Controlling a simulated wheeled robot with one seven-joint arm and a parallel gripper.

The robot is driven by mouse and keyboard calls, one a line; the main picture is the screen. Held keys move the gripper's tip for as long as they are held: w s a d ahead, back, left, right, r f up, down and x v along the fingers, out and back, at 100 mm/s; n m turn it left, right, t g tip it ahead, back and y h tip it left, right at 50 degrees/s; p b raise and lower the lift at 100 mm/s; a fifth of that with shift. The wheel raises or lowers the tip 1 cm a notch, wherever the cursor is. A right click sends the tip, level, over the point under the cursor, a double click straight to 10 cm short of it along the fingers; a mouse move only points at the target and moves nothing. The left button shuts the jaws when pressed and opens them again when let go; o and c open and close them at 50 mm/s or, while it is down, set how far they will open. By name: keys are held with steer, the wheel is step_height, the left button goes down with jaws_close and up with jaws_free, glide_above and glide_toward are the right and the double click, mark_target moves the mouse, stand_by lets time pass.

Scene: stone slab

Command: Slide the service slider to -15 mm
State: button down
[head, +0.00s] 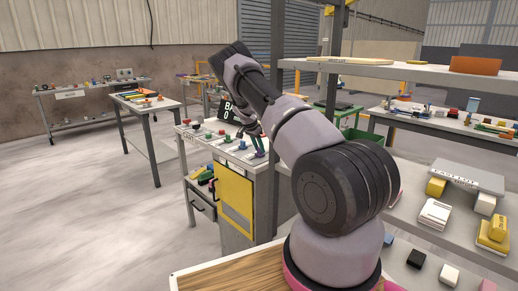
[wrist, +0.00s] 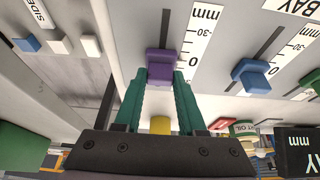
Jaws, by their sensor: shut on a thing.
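A purple slider knob (wrist: 161,66) sits in a dark straight slot on a pale panel in the wrist view, beside a white mm scale (wrist: 196,40). The knob is near the scale's 0 mark; its exact reading is hard to tell. My gripper (wrist: 162,82) has its teal fingers closed on both sides of the knob. No name label for this slider is readable. In the head view, my gripper (head: 260,147) is over the right part of the panel (head: 222,143), small and partly hidden by my arm.
A blue slider knob (wrist: 252,75) with its own mm scale stands right of the purple one, and a green knob (wrist: 312,80) lies beyond it. A dark sign (head: 227,108) stands behind the panel. A grey shelf rack (head: 440,75) with boxes is close on the right.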

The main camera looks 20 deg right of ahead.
steer(key=shift+s+a, duration=0.2)
steer(key=shift+a, duration=0.4)
steer(key=shift+s+a, duration=0.15)
steer(key=shift+a, duration=0.4)
steer(key=shift+c, duration=2.4)
jaws_free()
steer(key=shift+d, duration=0.1)
steer(key=v, duration=1)
steer(key=shift+r, duration=0.4)
